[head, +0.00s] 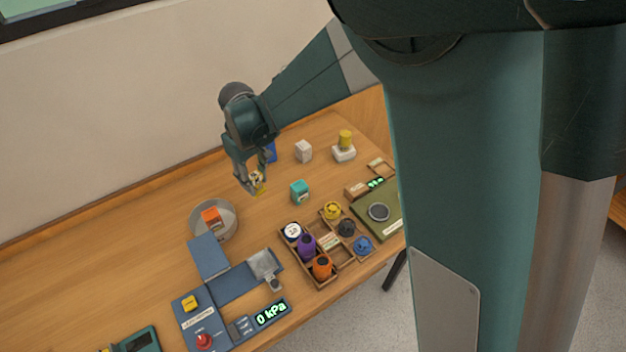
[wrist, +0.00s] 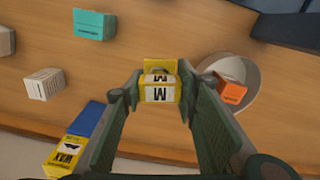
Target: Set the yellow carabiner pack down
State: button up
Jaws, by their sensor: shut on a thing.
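The yellow carabiner pack (wrist: 158,82), with a white label marked M, is between the fingertips of my gripper (wrist: 160,90) in the wrist view. My gripper is shut on it. In the head view my gripper (head: 252,186) points down over the wooden table (head: 110,240), and the pack (head: 258,184) shows partly between its fingers. The pack appears to be above the table, but I cannot tell its exact height.
A grey round bowl (head: 232,228) holds an orange box (head: 211,217). A teal box (head: 299,191), a white box (head: 303,151) and a blue-yellow wax box (wrist: 75,140) stand nearby. A wooden divided tray (head: 325,285) and blue pump station (head: 232,285) lie toward the front.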

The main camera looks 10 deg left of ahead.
jog(key=w+d+m, duration=0.1)
jog(key=w+d, duration=0.7)
jog(key=d, duration=0.3)
jog(key=w+d+m, duration=0.1)
jog(key=w+d, duration=0.7)
jog(key=d, duration=0.3)
jog(key=shift+w+d+r+m, duration=0.15)
jog(key=shift+w+d+m, duration=0.05)
jog(key=shift+w+m, duration=0.15)
jog(key=shift+f, duration=3.15)
jog(key=shift+f, duration=0.1)
jog(key=shift+f, duration=1.75)
jog(key=shift+f, duration=0.1)
jog(key=o, duration=0.5)
jog(key=shift+f+b, duration=0.1)
jog(key=shift+b, duration=0.2)
jog(key=o, duration=0.5)
jog(key=shift+c, duration=0.2)
